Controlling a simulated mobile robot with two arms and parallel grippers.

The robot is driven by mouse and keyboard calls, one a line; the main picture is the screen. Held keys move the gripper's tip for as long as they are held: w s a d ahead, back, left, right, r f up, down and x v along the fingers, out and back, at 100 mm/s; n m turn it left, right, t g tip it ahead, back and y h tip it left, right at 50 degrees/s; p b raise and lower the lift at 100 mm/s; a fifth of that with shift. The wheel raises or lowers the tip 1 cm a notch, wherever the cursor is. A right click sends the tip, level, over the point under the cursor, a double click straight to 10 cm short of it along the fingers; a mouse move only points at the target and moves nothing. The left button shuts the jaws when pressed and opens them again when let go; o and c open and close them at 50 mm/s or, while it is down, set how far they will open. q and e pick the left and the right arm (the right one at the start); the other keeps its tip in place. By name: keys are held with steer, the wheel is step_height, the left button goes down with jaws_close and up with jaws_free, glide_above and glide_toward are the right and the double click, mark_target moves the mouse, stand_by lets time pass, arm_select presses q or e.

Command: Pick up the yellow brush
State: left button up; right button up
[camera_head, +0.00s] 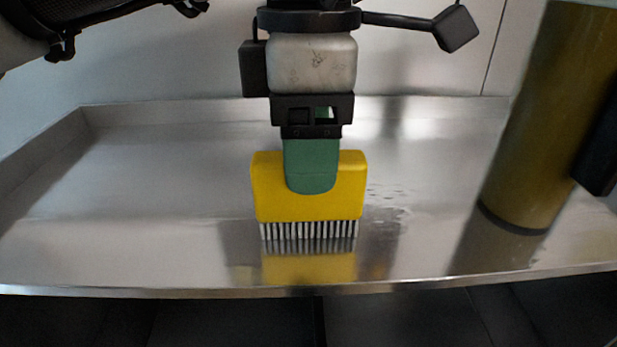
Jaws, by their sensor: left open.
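The yellow brush (268,190) stands with its white bristles down on the steel counter, near the front edge in the middle of the head view. My left gripper (311,180) comes down from above, and its green finger lies in front of the brush's upper middle. The gripper is open. The finger overlaps the brush in this view; I cannot tell whether it touches. The other finger is hidden, apart from a bit of green seen through the gripper body. My right gripper is not in view.
The steel counter (150,190) has a raised rim at the back and left. A tall olive-yellow cylinder (545,130) with a dark handle stands at the right. The counter left of the brush is clear. Dark space lies below the front edge.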

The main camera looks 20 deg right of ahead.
arm_select(q)
steer(key=shift+f, duration=1.05)
jaws_close()
